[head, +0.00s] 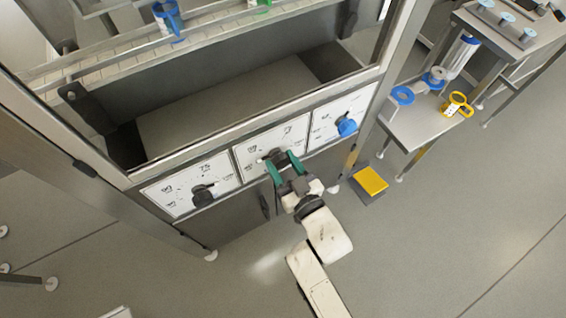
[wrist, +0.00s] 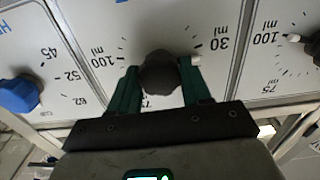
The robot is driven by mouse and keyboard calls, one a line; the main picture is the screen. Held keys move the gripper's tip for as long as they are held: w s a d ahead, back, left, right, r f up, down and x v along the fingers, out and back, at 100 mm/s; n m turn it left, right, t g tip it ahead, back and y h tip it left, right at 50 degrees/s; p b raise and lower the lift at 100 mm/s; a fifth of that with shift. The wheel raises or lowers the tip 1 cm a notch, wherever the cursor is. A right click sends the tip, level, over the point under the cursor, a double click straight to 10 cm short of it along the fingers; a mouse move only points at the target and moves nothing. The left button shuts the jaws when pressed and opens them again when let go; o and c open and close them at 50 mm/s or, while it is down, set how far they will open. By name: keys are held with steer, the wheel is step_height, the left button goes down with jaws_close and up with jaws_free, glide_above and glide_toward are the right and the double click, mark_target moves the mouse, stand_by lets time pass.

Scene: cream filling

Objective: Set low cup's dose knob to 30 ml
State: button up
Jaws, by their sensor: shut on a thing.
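A black dose knob (head: 275,156) sits on the middle of three white dial panels; it also shows in the wrist view (wrist: 160,72). Its panel (wrist: 150,22) has marks at 100 ml, 30 ml and a partly hidden 75. The knob's white pointer tip (wrist: 195,60) is beside the 30 ml label, by the right finger. My gripper (head: 284,166) has its green fingers on either side of the knob, shut on it; it also shows in the wrist view (wrist: 160,84). I cannot read a cup name on this panel.
A black knob (head: 203,194) is on the left panel and a blue knob (head: 346,126) on the right panel. A yellow-topped pedal or step (head: 370,181) is on the floor at right. A side table (head: 425,130) holds blue and yellow parts. The floor in front is clear.

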steer(key=c, duration=0.3)
steer(key=shift+n+b, duration=0.45)
steer(key=shift+n, duration=0.95)
steer(key=o, duration=1)
steer(key=shift+o, duration=0.2)
steer(key=v, duration=1.1)
steer(key=shift+p, duration=0.35)
steer(key=shift+w, duration=0.1)
